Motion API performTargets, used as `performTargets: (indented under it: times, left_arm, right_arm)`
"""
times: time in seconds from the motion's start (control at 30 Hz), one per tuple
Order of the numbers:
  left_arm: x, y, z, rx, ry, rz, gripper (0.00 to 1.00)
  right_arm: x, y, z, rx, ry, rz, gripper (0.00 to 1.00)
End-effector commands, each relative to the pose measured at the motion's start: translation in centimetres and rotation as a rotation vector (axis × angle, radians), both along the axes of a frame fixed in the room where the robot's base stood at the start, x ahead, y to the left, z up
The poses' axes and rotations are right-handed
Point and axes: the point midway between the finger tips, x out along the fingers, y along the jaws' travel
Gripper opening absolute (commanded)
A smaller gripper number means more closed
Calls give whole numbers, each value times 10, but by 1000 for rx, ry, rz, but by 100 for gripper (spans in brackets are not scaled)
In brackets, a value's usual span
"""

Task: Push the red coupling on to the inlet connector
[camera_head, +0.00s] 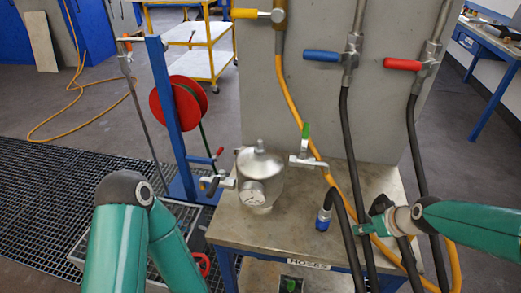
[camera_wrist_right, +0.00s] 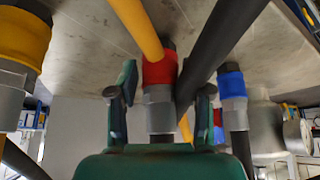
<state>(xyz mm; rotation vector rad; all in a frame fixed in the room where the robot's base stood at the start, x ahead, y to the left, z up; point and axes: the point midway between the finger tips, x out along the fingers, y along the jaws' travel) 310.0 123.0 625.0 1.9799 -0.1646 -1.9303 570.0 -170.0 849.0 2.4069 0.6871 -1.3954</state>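The red coupling (camera_wrist_right: 159,72), with a grey metal body, is in the right wrist view between the two fingers of my right gripper (camera_wrist_right: 164,92). Gaps show on both sides of it, so the fingers are open and apart from it. In the head view my right gripper (camera_head: 371,217) is low over the right of the bench among the hoses; I cannot make out the red coupling there. Which fitting is the inlet connector is unclear. My left gripper is out of view.
A blue coupling (camera_head: 323,220) is on the bench (camera_head: 255,229) right of the vessel. Black hoses (camera_head: 350,150) and an orange hose (camera_head: 290,105) hang in front of the grey panel (camera_head: 260,85). A yellow coupling (camera_wrist_right: 22,42) is at the wrist view's left.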

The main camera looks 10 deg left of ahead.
Motion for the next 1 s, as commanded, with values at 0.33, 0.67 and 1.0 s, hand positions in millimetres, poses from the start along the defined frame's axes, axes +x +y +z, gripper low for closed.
performTargets:
  times: [0.33, 0.67, 1.0]
  left_arm:
    - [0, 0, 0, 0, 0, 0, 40]
    - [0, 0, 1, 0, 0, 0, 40]
    - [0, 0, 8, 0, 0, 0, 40]
  right_arm:
    - [0, 0, 0, 0, 0, 0, 0]
    - [1, 0, 3, 0, -2, 0, 0]
    - [1, 0, 13, 0, -2, 0, 0]
